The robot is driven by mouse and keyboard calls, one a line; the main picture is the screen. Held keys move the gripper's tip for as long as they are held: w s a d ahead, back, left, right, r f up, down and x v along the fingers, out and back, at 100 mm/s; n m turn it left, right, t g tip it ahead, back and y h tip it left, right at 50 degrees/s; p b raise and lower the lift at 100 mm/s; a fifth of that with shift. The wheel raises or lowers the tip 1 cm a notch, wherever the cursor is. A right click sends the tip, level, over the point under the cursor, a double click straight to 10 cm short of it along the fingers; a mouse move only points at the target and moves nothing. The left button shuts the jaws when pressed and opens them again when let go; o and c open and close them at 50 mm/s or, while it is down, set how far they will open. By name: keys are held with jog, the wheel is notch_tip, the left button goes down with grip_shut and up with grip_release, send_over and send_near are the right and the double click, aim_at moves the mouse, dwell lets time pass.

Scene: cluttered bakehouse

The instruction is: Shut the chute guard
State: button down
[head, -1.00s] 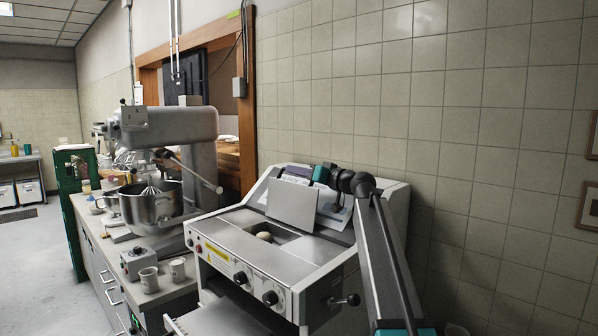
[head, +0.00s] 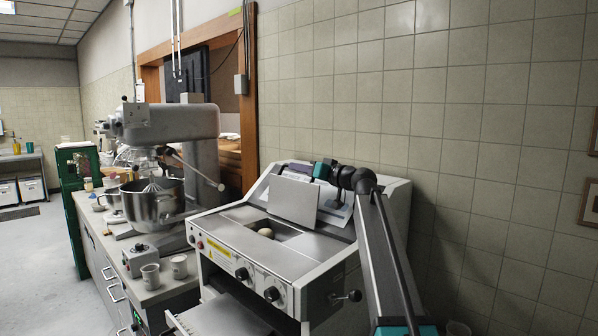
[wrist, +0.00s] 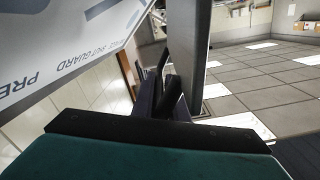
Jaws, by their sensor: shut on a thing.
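The chute guard (head: 293,201) is a flat grey metal plate, raised steeply above the open chute (head: 285,231) in the top of the white machine. A pale dough ball (head: 265,232) shows in the opening. My gripper (head: 311,172) is at the guard's upper right edge, with its fingertips partly hidden behind the plate. In the wrist view the dark fingers (wrist: 168,97) are shut at the guard's edge, and the guard (wrist: 188,55) appears as a narrow grey strip. The grip point itself is partly hidden.
The machine's sloped panel (wrist: 75,40) with "SHUT GUARD" lettering is close beside my gripper. Knobs (head: 272,294) line the machine's front. A mixer (head: 165,130) and cups (head: 150,276) stand on the left counter. A tiled wall (head: 450,120) is close behind.

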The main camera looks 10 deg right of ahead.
jog(key=s+a+f+n+b, duration=0.3)
jog(key=s+a+n+b, duration=0.2)
jog(key=b, duration=0.6)
jog(key=s+a+f+n+b, duration=0.3)
jog(key=s+a+n+b, duration=0.3)
jog(key=a+b, duration=0.4)
jog(key=shift+a+f+n+b, duration=0.3)
jog(key=shift+n+b, duration=0.3)
jog(key=shift+b, duration=0.6)
jog(key=shift+s, duration=0.1)
jog(key=c, duration=1.8)
grip_release()
jog(key=shift+s+d, duration=0.1)
jog(key=shift+d, duration=0.05)
